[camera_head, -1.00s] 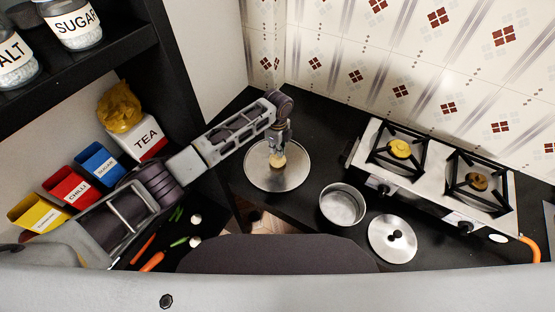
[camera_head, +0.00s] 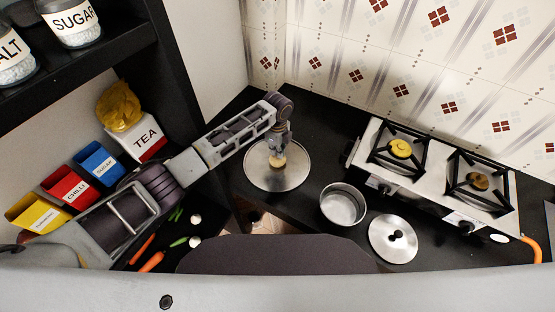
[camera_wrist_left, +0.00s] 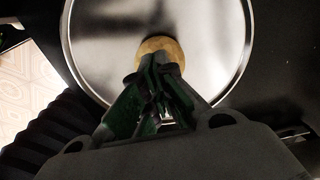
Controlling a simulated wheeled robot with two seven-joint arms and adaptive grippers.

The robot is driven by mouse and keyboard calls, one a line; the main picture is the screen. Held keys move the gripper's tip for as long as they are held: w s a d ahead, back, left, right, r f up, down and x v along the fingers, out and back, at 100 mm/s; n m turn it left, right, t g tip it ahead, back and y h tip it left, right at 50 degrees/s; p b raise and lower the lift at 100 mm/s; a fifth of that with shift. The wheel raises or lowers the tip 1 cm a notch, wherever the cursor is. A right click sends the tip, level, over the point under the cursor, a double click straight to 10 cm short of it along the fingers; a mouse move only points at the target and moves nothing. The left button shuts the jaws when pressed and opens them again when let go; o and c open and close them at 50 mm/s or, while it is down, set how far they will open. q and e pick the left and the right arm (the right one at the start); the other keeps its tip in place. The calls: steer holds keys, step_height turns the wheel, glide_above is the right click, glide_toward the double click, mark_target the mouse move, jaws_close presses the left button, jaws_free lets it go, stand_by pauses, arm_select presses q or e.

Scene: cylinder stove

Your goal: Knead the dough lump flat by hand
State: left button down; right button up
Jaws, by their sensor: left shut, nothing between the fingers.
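The dough lump (camera_head: 277,162) is a small, pale tan, rounded piece on a round metal plate (camera_head: 292,178) on the black counter. My left gripper (camera_head: 275,152) points down over the lump, with its fingers shut and its tips at or very near the top of it. In the left wrist view the shut fingers (camera_wrist_left: 160,62) cover much of the lump (camera_wrist_left: 158,45), whose far edge shows past them, on the shiny plate (camera_wrist_left: 215,30). I cannot tell whether the fingertips press into the dough. My right gripper is not in view.
A steel pot (camera_head: 342,204) and a lid (camera_head: 393,239) with a black knob stand right of the plate. A two-burner stove (camera_head: 440,175) is at the right. Carrots (camera_head: 152,261) and other vegetables lie at lower left, near spice boxes (camera_head: 97,160).

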mark_target(277, 160)
arm_select(q)
steer(key=shift+f, duration=0.5)
steer(key=shift+f+b, duration=0.7)
steer(key=shift+f, duration=0.4)
steer(key=shift+p, duration=0.3)
stand_by(0.6)
steer(key=shift+s+a+f, duration=0.1)
steer(key=shift+s+f, duration=0.05)
steer(key=shift+f, duration=0.05)
stand_by(1.3)
steer(key=shift+p, duration=0.5)
stand_by(0.7)
stand_by(0.6)
steer(key=shift+r+p, duration=0.1)
steer(key=shift+p, duration=0.4)
stand_by(0.6)
steer(key=shift+r, duration=0.1)
stand_by(1.0)
